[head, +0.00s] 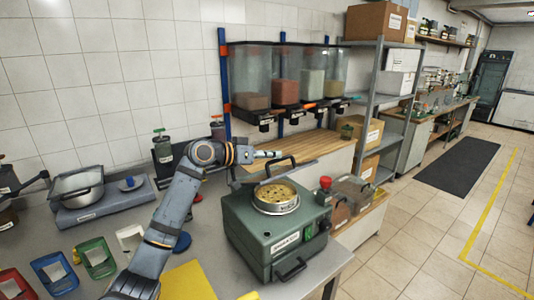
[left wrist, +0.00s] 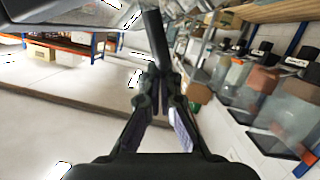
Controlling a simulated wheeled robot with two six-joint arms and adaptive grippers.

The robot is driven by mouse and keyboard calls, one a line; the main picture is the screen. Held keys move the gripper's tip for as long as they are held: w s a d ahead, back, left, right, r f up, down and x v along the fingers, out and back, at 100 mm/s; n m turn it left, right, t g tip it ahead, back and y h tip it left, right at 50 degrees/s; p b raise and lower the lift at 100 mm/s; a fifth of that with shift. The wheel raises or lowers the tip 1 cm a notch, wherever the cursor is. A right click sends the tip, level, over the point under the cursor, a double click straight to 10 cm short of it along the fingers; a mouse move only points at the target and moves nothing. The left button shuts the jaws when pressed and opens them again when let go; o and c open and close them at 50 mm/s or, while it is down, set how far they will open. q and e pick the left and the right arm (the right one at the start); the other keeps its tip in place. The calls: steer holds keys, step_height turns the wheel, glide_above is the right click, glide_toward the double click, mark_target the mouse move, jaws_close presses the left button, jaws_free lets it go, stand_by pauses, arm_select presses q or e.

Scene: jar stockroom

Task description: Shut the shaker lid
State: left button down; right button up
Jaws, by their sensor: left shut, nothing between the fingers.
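The shaker (head: 252,232) is a green box on the bench with a red knob. A round sieve (head: 276,207) with pale yellow contents sits in its open top. A dark curved handle (head: 290,161) stands up behind the sieve, apparently on the raised lid; most of the lid is hard to make out. My left gripper (head: 277,154) is shut and empty, above and behind the sieve, close to this handle. In the left wrist view the shut fingers (left wrist: 161,75) meet near a dark bar (left wrist: 155,40), perhaps the handle; contact cannot be told. My right gripper is not in view.
Clear hoppers (head: 287,85) hang on the wall behind the shaker. A scale with a metal bowl (head: 78,187) stands at left. Blue (head: 55,272) and green (head: 97,258) bins lie at front left. Grey shelving (head: 371,90) is at right, with open floor beyond.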

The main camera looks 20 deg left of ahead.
arm_select(q)
steer(key=s+d+f+m+t+y+b, duration=0.1)
steer(key=d+f+m+b, duration=0.3)
steer(key=f, duration=0.4)
steer(key=shift+s+d+f+y, duration=0.15)
steer(key=shift+s+y, duration=0.25)
steer(key=shift+s, duration=0.35)
steer(key=shift+m, duration=0.3)
